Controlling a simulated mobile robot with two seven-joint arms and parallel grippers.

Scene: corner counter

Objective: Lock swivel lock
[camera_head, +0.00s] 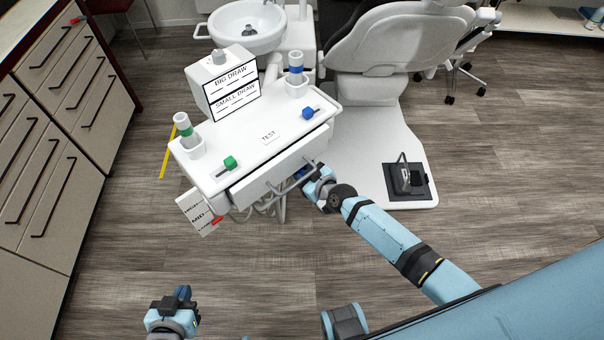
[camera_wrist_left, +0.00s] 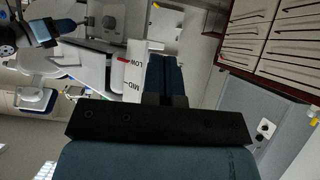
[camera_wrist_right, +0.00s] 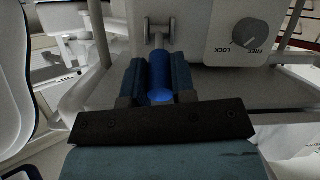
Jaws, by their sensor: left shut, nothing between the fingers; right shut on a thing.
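A round grey knob (camera_wrist_right: 250,33) sits on a white panel in the right wrist view. Upside-down lettering beside it includes LOCK; I cannot tell for sure which mark it points to. My right gripper (camera_wrist_right: 160,85) is shut on a blue cylindrical handle (camera_wrist_right: 160,97) under a metal bracket, to the left of the knob. In the head view my right gripper (camera_head: 308,172) is at the front of the white tray unit (camera_head: 255,150), below its drawer. My left gripper (camera_head: 180,298) is shut and empty, low in front of the unit; its fingers show in the left wrist view (camera_wrist_left: 165,75).
The tray carries a green knob (camera_head: 230,162), a blue knob (camera_head: 308,113), two cups and a sign (camera_head: 232,92). A height card (camera_head: 198,211) with a red pointer hangs at its left. A drawer cabinet (camera_head: 60,110) stands left, a dental chair (camera_head: 395,45) behind. The floor in front is clear.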

